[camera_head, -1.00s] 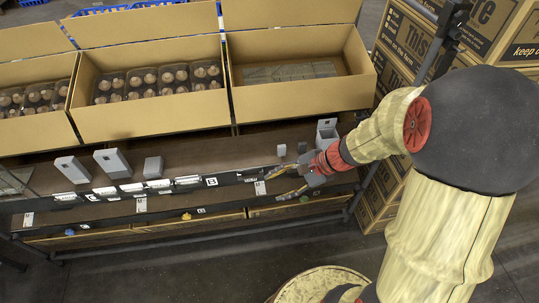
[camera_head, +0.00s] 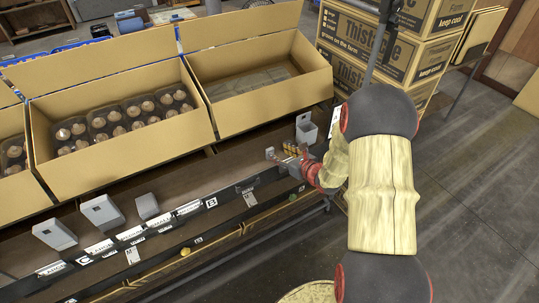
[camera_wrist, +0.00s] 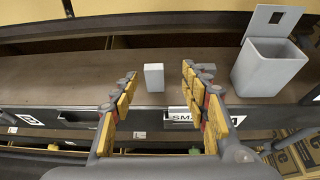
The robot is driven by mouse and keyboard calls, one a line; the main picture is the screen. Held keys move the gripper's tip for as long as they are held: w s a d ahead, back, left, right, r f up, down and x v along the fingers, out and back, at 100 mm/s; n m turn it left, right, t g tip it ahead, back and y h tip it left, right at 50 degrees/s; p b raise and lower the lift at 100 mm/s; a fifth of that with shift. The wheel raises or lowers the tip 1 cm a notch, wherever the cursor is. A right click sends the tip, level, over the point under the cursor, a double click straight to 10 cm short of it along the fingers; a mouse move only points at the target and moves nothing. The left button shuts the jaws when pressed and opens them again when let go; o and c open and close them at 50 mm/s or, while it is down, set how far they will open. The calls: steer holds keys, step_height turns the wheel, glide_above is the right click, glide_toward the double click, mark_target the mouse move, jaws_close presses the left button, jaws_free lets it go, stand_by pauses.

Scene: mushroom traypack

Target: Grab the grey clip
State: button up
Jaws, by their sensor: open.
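The grey clip (camera_wrist: 154,77) is a small, light grey upright block on the brown shelf near its front edge. In the wrist view it appears between my two fingers, beyond their tips, with clear gaps on both sides. My gripper (camera_wrist: 160,92) is open and empty, with yellow pads on its fingers. In the head view the clip (camera_head: 270,153) is just left of my gripper (camera_head: 288,158), which reaches over the shelf's front edge. Contact between them is not seen.
A grey bin (camera_wrist: 268,68) stands on the shelf right of the clip; it also shows in the head view (camera_head: 306,130). Grey holders (camera_head: 102,212) stand farther left. Cardboard trays (camera_head: 130,125) line the back. The shelf (camera_wrist: 80,75) left of the clip is clear.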

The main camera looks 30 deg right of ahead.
mark_target(270, 149)
steer(key=x, duration=0.2)
steer(key=b+x, duration=0.1)
steer(key=x, duration=0.1)
steer(key=a+b+x, duration=0.1)
steer(key=x, duration=0.2)
steer(key=shift+s+f, duration=0.15)
steer(key=shift+c, duration=0.6)
steer(key=c, duration=0.7)
steer(key=shift+c, duration=0.5)
steer(key=shift+r, duration=0.2)
